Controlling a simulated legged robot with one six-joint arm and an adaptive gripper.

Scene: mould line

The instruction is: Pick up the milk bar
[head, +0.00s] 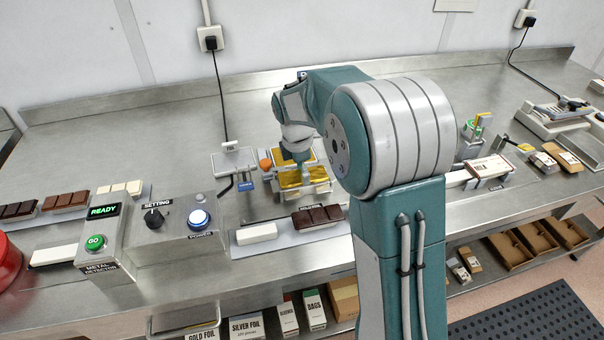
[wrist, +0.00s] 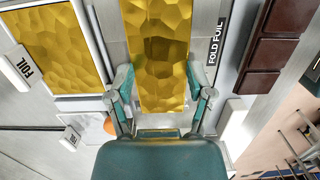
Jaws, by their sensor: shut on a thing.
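A brown segmented chocolate bar (head: 318,217) lies on a grey strip in front of the foil fixture; it also shows at the right of the wrist view (wrist: 272,42). Another similar brown bar (head: 65,201) lies at the far left beside a darker bar (head: 18,209) and a white one (head: 122,188). I see no label telling which is milk. My gripper (wrist: 163,88) is over the foil fixture, its fingers shut at both sides of a gold-foil piece (wrist: 158,25). What lies under the foil is hidden. In the head view my gripper (head: 297,160) is partly hidden.
A gold foil stack (wrist: 48,45) lies beside the fixture. A white block (head: 257,234) sits left of the near bar. A white carton (head: 488,167) is right, beyond my arm.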

